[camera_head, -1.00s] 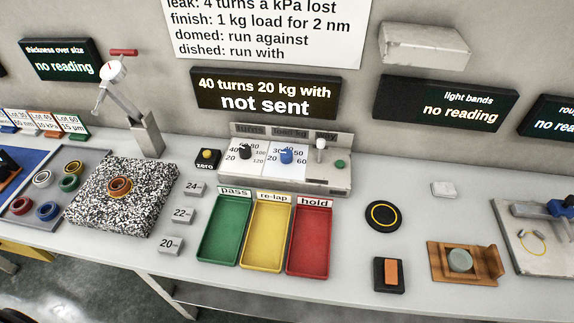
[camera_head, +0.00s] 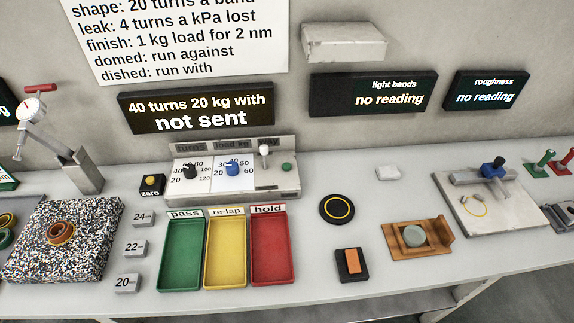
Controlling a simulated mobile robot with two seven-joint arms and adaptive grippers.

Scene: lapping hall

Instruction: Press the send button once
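The green send button (camera_head: 287,167) appears to be the small round one at the right end of the grey control panel (camera_head: 262,188). On the same panel are a black turns knob (camera_head: 190,171), a blue load knob (camera_head: 233,168) and a white-topped lever (camera_head: 264,151). The display (camera_head: 198,107) above the panel reads "40 turns 20 kg with" and "not sent". Neither of my grippers shows in the head view.
Green (camera_head: 182,255), yellow (camera_head: 225,252) and red (camera_head: 272,250) trays stand in front of the panel. A speckled granite block (camera_head: 88,262) stands at left. Bare bench lies right of the panel.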

